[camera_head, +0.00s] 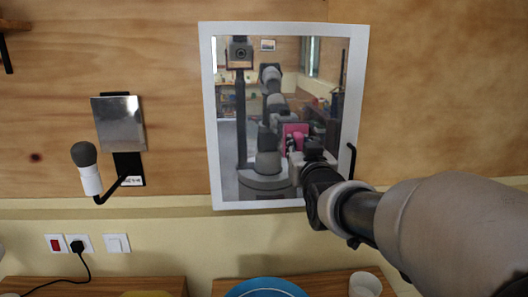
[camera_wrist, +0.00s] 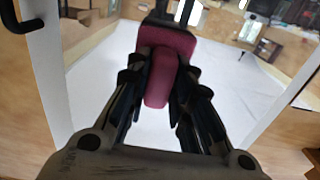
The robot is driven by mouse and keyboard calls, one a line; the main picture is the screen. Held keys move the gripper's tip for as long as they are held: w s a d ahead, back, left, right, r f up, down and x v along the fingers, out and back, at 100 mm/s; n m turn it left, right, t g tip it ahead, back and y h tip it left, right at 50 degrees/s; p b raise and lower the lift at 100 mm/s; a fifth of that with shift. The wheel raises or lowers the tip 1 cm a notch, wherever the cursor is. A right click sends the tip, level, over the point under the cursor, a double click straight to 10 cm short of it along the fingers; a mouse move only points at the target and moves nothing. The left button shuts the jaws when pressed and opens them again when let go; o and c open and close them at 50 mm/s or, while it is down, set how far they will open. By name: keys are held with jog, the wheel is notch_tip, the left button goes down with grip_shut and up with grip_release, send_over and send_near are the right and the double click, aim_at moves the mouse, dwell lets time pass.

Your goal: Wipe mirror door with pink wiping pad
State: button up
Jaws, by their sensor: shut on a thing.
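The mirror door (camera_head: 205,120) hangs on the plywood wall, with a white frame and a black handle (camera_head: 351,160) at its lower right. Its frame also shows in the wrist view (camera_wrist: 46,75). My gripper (camera_head: 312,160) is in front of the mirror's lower right part. In the wrist view my gripper (camera_wrist: 160,95) is shut on the pink wiping pad (camera_wrist: 165,42), by its narrow pink grip. The pad faces the mirror; I cannot tell whether it touches the glass. In the head view pink shows beside my gripper, probably partly as a reflection.
Left of the mirror, a wall fixture has a metal plate (camera_head: 119,124) and a white and dark cylinder (camera_head: 88,168). Sockets and a switch (camera_head: 117,243) are below. A blue plate (camera_head: 265,288) and a white cup (camera_head: 365,284) stand on the wooden surface beneath the mirror.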

jog(key=shift+s+d, duration=0.1)
jog(key=shift+s+f, duration=0.1)
jog(key=shift+s, duration=0.15)
jog(key=shift+s+b, duration=1.1)
jog(key=shift+s, duration=1.4)
jog(key=shift+s, duration=0.1)
jog(key=s+b, duration=0.1)
jog(key=s, duration=0.1)
jog(key=shift+s, duration=0.4)
jog(key=w+f+b, duration=0.1)
jog(key=w+b, duration=0.1)
jog(key=w, duration=0.4)
jog(key=shift+w+f, duration=0.3)
jog(key=shift+f, duration=0.05)
